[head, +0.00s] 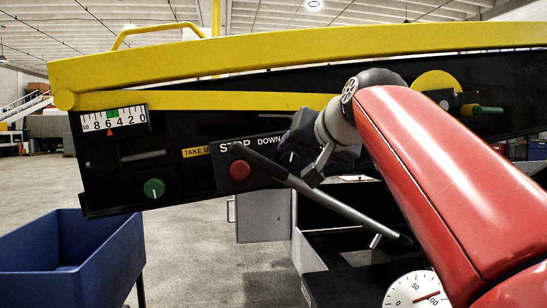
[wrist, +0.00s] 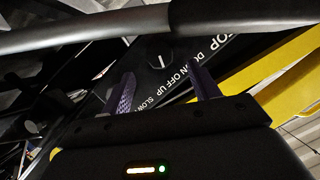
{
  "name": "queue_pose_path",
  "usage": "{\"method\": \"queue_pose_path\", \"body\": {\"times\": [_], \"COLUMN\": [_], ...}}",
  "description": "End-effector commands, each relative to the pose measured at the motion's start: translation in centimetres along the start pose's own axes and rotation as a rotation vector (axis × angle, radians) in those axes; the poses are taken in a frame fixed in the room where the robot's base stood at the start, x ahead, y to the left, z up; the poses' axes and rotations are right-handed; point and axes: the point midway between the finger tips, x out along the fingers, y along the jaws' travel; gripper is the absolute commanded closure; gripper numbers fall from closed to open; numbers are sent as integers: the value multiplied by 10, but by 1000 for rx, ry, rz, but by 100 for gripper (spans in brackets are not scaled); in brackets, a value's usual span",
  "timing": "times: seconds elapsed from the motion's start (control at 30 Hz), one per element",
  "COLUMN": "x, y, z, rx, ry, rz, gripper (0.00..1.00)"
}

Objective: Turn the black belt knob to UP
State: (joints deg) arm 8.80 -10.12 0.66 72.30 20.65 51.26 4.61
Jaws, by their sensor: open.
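The black belt knob (wrist: 160,50) sits on the dark panel in the wrist view, with a white pointer line. The printed words DOWN, OFF, UP run diagonally beside it. The line points down in the picture, roughly toward the UP lettering; the exact setting is hard to judge at this angle. A knob with a white mark (head: 291,158) also shows in the head view, partly crowded by my gripper. My gripper (wrist: 163,89) is open and empty, its two fingers pointing at the panel on either side of the lettering, apart from the knob.
A long grey lever (head: 330,202) slants across the front of the panel, and a grey bar (wrist: 90,33) crosses the top of the wrist view. A red stop button (head: 240,170) and a green knob (head: 154,188) are to the left. A blue bin (head: 75,262) stands lower left.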

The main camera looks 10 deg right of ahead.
Motion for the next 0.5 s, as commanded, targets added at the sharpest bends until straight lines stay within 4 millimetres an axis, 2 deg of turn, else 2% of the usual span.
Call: {"method": "queue_pose_path", "body": {"times": [0.1,0.3,0.5], "x": [22,51,62], "y": [0,-1,-1], "z": [0,0,0], "rx": [1,2,2], "ry": [-4,-2,-1], "rz": [0,-1,-2], "gripper": [39,39,39]}}
